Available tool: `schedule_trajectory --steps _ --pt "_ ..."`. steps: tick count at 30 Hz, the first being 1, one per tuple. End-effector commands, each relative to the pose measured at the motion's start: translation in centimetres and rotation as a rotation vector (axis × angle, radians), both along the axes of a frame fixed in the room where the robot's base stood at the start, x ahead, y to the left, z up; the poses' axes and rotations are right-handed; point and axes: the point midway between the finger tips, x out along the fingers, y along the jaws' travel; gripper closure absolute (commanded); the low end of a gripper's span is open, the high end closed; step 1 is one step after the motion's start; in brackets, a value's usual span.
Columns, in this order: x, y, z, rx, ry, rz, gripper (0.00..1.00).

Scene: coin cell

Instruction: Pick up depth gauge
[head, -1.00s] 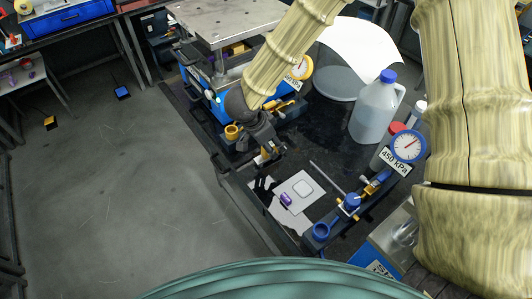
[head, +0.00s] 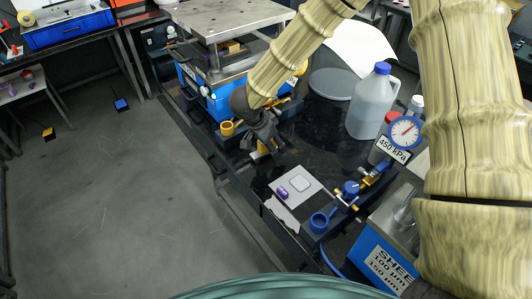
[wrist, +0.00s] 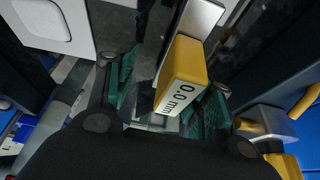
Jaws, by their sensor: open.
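The depth gauge (wrist: 180,75) shows in the wrist view as a yellow block with a white face reading "0.0 mm" and a flat metal part at its upper end. My gripper (wrist: 168,95) is open, with one green-padded finger to the left of the gauge and the other to its right. The right pad is very close to the yellow block; I cannot tell whether they touch. In the head view my gripper (head: 262,146) hangs low over the dark bench, and a small yellow patch shows at its fingers. Most of the gauge is hidden there.
A grey card (head: 297,200) with a purple item (head: 282,192) lies in front of the gripper. A blue ring fitting (head: 319,222) and a pressure dial (head: 404,133) stand to the right. A blue machine (head: 210,95) stands behind left, a jug (head: 369,105) behind right.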

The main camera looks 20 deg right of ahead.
Motion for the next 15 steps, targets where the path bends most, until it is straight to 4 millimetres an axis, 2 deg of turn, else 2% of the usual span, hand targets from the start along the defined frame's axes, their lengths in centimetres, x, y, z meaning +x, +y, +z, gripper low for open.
schedule_trajectory --steps 1,3,11,15 --pt "0.20 0.00 -0.98 -0.001 0.002 0.001 0.48" --pt "0.42 0.05 -1.25 0.000 0.004 0.004 0.48" --pt "0.41 -0.13 -1.15 0.000 0.004 0.003 0.48" --pt "0.42 -0.20 -1.16 0.000 0.004 0.002 0.70"
